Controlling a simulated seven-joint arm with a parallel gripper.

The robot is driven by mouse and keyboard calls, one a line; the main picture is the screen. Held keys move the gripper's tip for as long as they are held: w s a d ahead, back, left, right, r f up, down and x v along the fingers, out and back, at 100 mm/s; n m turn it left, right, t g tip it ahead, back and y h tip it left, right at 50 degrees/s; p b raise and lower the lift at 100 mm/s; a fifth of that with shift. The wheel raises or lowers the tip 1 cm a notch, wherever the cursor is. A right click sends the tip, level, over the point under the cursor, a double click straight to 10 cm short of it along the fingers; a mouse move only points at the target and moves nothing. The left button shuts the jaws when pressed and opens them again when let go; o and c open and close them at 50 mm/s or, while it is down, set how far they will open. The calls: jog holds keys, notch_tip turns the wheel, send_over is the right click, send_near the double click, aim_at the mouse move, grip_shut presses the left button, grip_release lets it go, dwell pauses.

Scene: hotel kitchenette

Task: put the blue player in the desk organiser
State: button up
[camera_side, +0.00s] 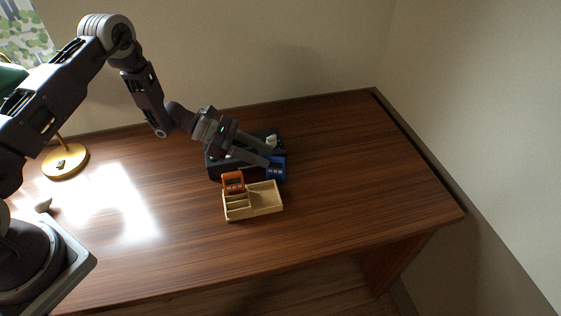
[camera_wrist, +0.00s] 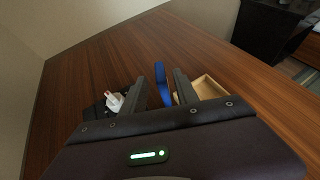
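The blue player (camera_side: 277,170) is upright at the front right edge of a black tray, its face toward the side camera. My gripper (camera_side: 268,157) reaches down to it from the upper left, with one finger on either side. In the wrist view, the player shows edge-on as a narrow blue strip (camera_wrist: 163,84) between my fingers (camera_wrist: 168,80). Whether both fingers press on it, and whether it is lifted, I cannot tell. The desk organiser (camera_side: 268,199), a pale wooden box with compartments, lies just in front. An orange player (camera_side: 233,182) stands in its back left part.
The black tray (camera_side: 214,170) sits behind the organiser and holds a white plug (camera_wrist: 114,102). A lamp with a brass base (camera_side: 65,162) stands at the far left. The brown desk (camera_side: 350,170) is clear to the right.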

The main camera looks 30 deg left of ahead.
jog(key=v, duration=0.4)
jog(key=shift+s+a+r, duration=0.1)
jog(key=shift+a+r, duration=0.05)
jog(key=shift+a, duration=0.1)
